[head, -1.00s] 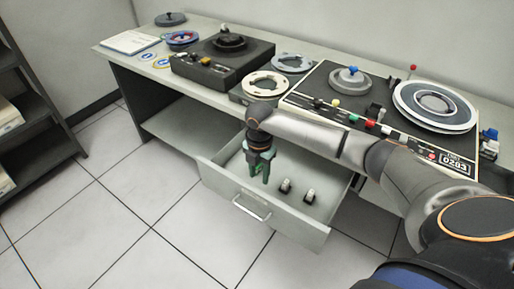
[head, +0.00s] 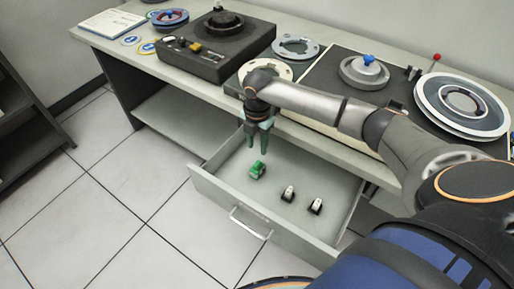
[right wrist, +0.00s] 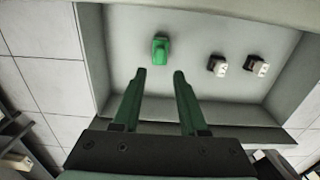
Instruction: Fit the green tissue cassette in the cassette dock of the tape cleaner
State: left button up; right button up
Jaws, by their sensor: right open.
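The green tissue cassette (head: 257,170) lies on the floor of the open drawer, towards its left side. It also shows in the right wrist view (right wrist: 160,48), just beyond the fingertips. My right gripper (head: 259,150) is open and empty, with its green fingers above and behind the cassette, apart from it. In the right wrist view the gap between the fingertips (right wrist: 159,73) lines up with the cassette. The tape cleaner may be the dark box unit (head: 216,48) on the bench; I cannot tell for sure, and I cannot make out its dock. My left gripper is not in view.
Two small black-and-white pieces (head: 289,193) (head: 315,206) lie in the drawer (head: 235,205), right of the cassette. The bench (head: 130,52) carries a large reel deck (head: 318,75), loose reels and a paper booklet. My right arm covers part of the deck. Open floor lies in front.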

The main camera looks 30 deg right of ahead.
jog(key=b, duration=0.4)
send_over(257, 163)
notch_tip(257, 163, down, 4)
jog(key=shift+s+f, duration=0.1)
notch_tip(257, 163, down, 2)
jog(key=shift+f+b, duration=0.1)
jog(key=shift+b, duration=0.25)
jog(key=shift+f, duration=0.4)
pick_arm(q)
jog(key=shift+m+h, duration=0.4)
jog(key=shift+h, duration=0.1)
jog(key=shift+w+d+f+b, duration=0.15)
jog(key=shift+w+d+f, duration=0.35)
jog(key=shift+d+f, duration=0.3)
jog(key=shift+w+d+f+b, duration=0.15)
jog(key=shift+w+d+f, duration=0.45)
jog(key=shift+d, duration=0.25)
pick_arm(e)
jog(key=shift+f, duration=0.65)
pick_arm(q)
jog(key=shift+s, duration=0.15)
pick_arm(e)
grip_shut()
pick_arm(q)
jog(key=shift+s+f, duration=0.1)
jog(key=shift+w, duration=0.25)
